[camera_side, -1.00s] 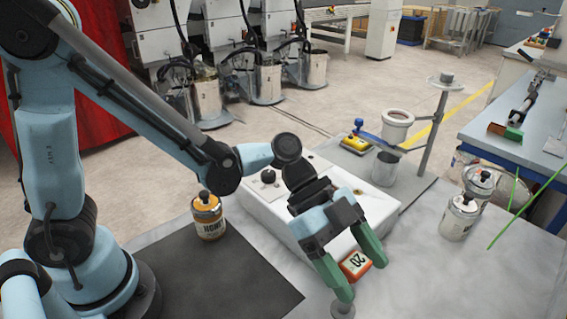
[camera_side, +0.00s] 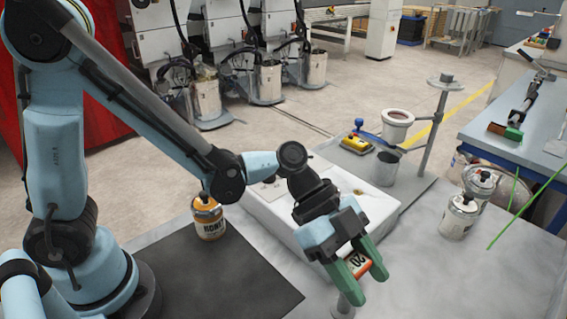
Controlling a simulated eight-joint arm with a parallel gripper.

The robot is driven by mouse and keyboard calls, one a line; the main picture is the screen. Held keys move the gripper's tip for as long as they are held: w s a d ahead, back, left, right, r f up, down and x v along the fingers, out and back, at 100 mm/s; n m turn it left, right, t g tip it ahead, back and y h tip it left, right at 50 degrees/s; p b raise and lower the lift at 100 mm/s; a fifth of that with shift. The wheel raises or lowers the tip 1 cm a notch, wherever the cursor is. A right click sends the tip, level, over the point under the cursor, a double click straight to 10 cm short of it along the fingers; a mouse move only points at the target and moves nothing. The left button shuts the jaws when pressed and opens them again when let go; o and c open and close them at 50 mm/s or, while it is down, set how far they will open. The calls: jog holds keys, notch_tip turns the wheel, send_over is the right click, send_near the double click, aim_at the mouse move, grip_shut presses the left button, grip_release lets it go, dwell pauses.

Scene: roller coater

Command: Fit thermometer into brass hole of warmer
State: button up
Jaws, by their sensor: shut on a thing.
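The thermometer (camera_side: 357,264) has a red-orange head with a pale display marked 20. My gripper (camera_side: 366,278) has its green fingers shut on this head, in front of the warmer; the thermometer's stem is not clearly visible. The warmer (camera_side: 376,207) is a low white box in the middle of the view, partly covered by my arm. Its small brass hole (camera_side: 358,191) shows on the top, behind and above my gripper in the picture. The thermometer is apart from the hole.
A grey post (camera_side: 345,305) stands just below my gripper. An orange-labelled jar (camera_side: 208,216) stands left of the warmer. Behind the warmer are a grey cup (camera_side: 385,168) and a stand (camera_side: 432,125). Cans (camera_side: 459,217) stand at right. The front right tabletop is clear.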

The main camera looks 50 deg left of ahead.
jog(key=shift+r, duration=0.2)
jog(key=shift+r, duration=4.6)
jog(key=w+a+r+n+t, duration=0.1)
jog(key=w+a+n+t, duration=0.1)
jog(key=w+a, duration=0.4)
jog(key=w+a+r+n+t, duration=0.1)
jog(key=w+a, duration=0.6)
jog(key=w, duration=0.7)
jog(key=shift+r+n+t+y, duration=0.4)
jog(key=shift+n+t, duration=0.2)
jog(key=shift+n, duration=0.2)
jog(key=shift+f, duration=0.15)
jog(key=shift+f, duration=2.3)
jog(key=shift+f, duration=2.6)
